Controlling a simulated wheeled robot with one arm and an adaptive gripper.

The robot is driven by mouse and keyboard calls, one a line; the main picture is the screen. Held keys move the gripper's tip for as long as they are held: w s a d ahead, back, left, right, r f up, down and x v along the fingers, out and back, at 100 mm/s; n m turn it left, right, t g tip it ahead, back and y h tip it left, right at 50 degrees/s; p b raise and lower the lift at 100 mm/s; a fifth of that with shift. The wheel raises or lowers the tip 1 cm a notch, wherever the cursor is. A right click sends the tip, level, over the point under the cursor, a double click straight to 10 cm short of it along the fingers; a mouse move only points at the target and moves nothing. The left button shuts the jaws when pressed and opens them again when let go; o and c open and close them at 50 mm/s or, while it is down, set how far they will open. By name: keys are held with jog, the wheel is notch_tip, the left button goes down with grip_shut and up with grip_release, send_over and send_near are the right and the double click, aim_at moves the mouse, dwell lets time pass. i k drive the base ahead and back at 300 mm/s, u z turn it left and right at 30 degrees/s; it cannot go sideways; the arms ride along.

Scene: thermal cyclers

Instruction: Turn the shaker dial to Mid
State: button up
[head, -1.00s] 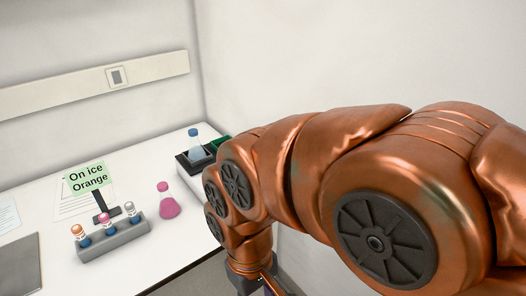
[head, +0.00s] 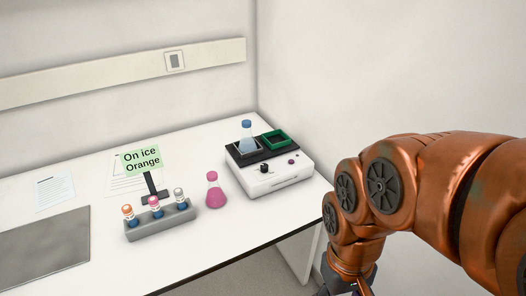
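The shaker (head: 270,178) is a white box with a dark top near the right end of the bench. Its black dial (head: 264,168) sits on the front face, left of a small purple button (head: 291,161). The dial's setting is too small to read. My gripper (head: 352,290) is at the bottom edge, right of the bench and apart from the shaker. Its fingers are mostly cut off by the frame.
A pink flask (head: 215,194) stands left of the shaker. A grey plate (head: 40,250) lies at the bench's left. The bench (head: 215,239) is clear in front.

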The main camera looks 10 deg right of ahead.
aim_at(264, 166)
jog(key=u, duration=0.3)
jog(key=i, duration=0.7)
jog(key=u, duration=0.4)
